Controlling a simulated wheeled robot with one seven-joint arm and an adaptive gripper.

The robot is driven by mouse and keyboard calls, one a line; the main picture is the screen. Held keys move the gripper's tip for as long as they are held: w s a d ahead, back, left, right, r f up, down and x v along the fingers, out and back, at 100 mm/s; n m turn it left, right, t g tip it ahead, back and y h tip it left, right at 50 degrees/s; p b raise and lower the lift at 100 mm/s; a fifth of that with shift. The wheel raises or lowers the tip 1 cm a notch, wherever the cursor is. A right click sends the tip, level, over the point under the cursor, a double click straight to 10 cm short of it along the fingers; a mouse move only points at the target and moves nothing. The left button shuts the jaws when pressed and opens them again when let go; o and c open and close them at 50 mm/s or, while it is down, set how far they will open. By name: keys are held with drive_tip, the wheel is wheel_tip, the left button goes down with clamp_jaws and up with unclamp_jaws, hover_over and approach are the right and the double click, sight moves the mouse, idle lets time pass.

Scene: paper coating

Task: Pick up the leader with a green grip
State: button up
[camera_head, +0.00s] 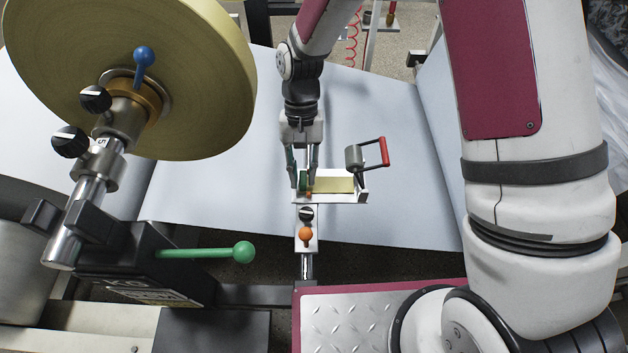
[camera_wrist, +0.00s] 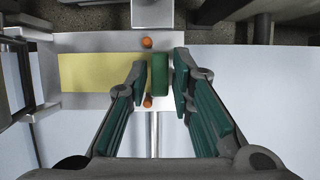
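The green grip (camera_wrist: 159,75) of the leader stands at one end of a yellow strip (camera_wrist: 95,72) on a small white tray (camera_wrist: 75,42). In the head view the yellow strip (camera_head: 334,185) lies on the tray (camera_head: 345,199), and the green grip (camera_head: 303,181) is partly hidden by a finger. My gripper (camera_wrist: 158,78) is open, its green-padded fingers on either side of the grip. Narrow gaps seem to show on both sides in the wrist view. In the head view my gripper (camera_head: 306,180) points down over the tray's left end.
Orange knobs (camera_wrist: 148,43) flank the grip. A roller with a red handle (camera_head: 384,151) stands at the tray's right end. An orange ball knob (camera_head: 306,233) is in front. A large paper roll (camera_head: 130,75) and a green-knobbed lever (camera_head: 243,252) are at left.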

clamp_jaws()
